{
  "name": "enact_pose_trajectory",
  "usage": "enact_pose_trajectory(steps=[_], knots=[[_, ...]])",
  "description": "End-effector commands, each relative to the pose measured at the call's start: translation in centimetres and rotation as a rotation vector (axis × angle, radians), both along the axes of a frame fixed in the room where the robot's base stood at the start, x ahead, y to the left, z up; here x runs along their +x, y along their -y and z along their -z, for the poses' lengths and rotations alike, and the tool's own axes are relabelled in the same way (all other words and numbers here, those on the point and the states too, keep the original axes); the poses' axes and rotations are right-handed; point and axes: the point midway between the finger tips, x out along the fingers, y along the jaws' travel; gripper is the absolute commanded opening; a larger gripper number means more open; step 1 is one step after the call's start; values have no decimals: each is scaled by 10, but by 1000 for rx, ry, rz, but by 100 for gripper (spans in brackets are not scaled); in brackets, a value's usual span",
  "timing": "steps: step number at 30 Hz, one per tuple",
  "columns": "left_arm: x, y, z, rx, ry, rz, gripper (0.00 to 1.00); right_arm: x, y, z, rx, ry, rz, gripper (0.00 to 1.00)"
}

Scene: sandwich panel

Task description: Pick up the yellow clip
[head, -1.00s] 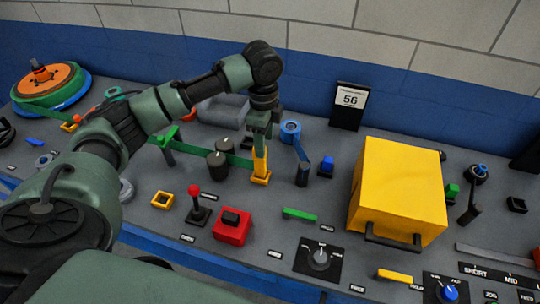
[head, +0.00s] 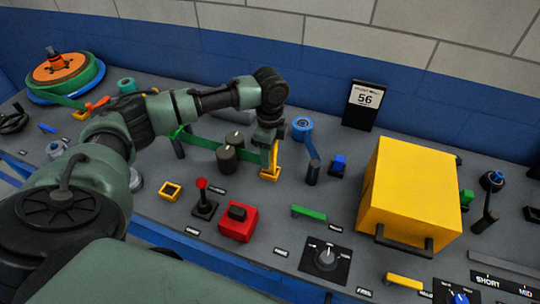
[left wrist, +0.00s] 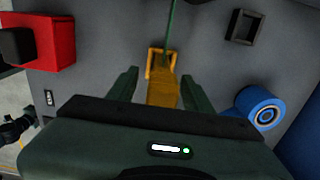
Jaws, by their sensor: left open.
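The yellow clip (head: 275,158) stands upright in a yellow square base at the end of a green band. In the left wrist view the clip (left wrist: 162,92) lies between the two fingers, with the green band running up from it. My left gripper (head: 267,148) is open, pointing down over the clip, with one finger on each side. A gap shows between the fingers and the clip in the left wrist view. The gripper partly hides the clip in the head view. My right gripper is not in view.
Two dark knobs (head: 229,157) stand just left of the clip. A blue roll (head: 302,128) with a blue strap and dark post is to its right. A red box button (head: 238,222) and red-topped lever (head: 203,196) are in front. A large yellow box (head: 408,195) stands farther right.

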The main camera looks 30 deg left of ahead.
Motion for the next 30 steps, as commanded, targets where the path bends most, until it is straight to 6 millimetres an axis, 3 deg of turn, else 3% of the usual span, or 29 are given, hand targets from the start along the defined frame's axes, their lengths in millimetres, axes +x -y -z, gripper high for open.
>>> enact_pose_trajectory(steps=[7,12,23,30], knots=[[0,0,2,0,1,0,48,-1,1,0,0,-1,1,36],[0,0,2,-1,1,0,1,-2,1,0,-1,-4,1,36],[1,0,0,-1,2,0,0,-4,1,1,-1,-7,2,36],[2,0,-22,-1,5,0,0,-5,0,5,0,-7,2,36]])
